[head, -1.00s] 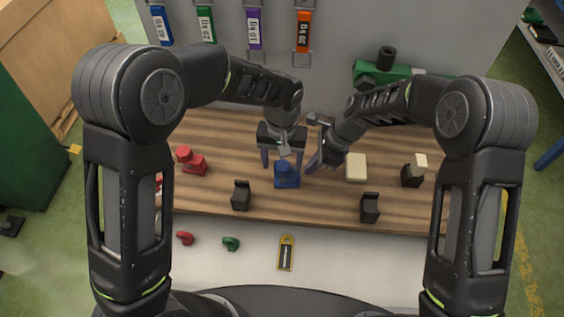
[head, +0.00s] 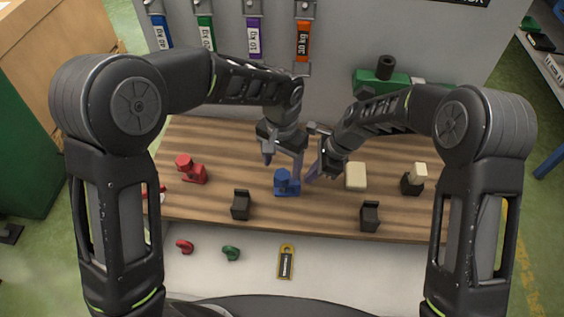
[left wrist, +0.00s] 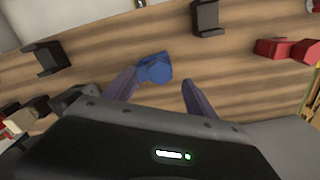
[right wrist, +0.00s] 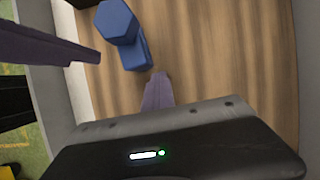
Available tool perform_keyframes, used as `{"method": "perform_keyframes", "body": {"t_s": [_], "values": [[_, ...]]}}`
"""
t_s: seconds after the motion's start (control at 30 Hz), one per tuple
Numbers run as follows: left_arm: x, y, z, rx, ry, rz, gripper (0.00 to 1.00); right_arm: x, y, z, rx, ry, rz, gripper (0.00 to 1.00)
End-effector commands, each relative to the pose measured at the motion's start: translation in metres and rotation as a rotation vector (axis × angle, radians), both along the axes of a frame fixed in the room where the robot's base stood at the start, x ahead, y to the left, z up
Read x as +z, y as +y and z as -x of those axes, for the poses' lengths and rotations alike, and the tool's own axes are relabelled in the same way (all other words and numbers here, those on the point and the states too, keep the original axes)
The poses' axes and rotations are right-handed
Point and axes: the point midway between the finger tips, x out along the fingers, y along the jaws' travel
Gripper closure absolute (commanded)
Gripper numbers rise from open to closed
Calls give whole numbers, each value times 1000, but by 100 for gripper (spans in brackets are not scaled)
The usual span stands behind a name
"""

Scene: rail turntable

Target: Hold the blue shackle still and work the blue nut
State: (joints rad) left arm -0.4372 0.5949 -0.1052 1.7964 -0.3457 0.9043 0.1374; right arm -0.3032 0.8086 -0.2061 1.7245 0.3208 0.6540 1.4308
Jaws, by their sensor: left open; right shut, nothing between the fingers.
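The blue shackle (head: 287,187) stands on the wooden bench, with the hexagonal blue nut (right wrist: 117,22) on its upper end in the right wrist view. My left gripper (head: 283,164) is open and tilted above and behind the shackle. In the left wrist view the blue piece (left wrist: 155,68) shows beyond the fingertips, near the left finger; nothing is held. My right gripper (head: 310,175) is shut and empty, just right of the shackle. In the right wrist view its closed fingertips (right wrist: 158,80) are close beside the shackle's body; contact cannot be told. A left-gripper finger (right wrist: 50,45) reaches in there.
A red shackle (head: 192,171) stands at the left of the bench. Black stands (head: 240,205) (head: 370,216) are near the front edge. A cream block (head: 355,176) and a black stand with a cream piece (head: 412,181) are at right. A green vise (head: 378,80) is behind.

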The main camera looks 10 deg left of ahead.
Motion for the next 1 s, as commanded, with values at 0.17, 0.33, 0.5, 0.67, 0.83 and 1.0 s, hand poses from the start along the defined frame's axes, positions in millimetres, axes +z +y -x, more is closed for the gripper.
{"method": "perform_keyframes", "body": {"t_s": [0.17,0.33,0.5,0.67,0.83,1.0], "values": [[0,0,0,-144,0,0,35,0,0,0,0,0,0,100],[0,0,0,-144,0,0,35,0,0,0,0,0,0,100],[0,0,0,-199,1,0,35,0,0,0,0,0,0,100],[0,1,0,-432,1,0,35,0,0,0,0,0,0,100],[0,0,0,-644,1,0,35,0,0,0,0,0,0,100],[0,0,0,-669,1,-1,35,0,0,0,0,0,0,100]]}}
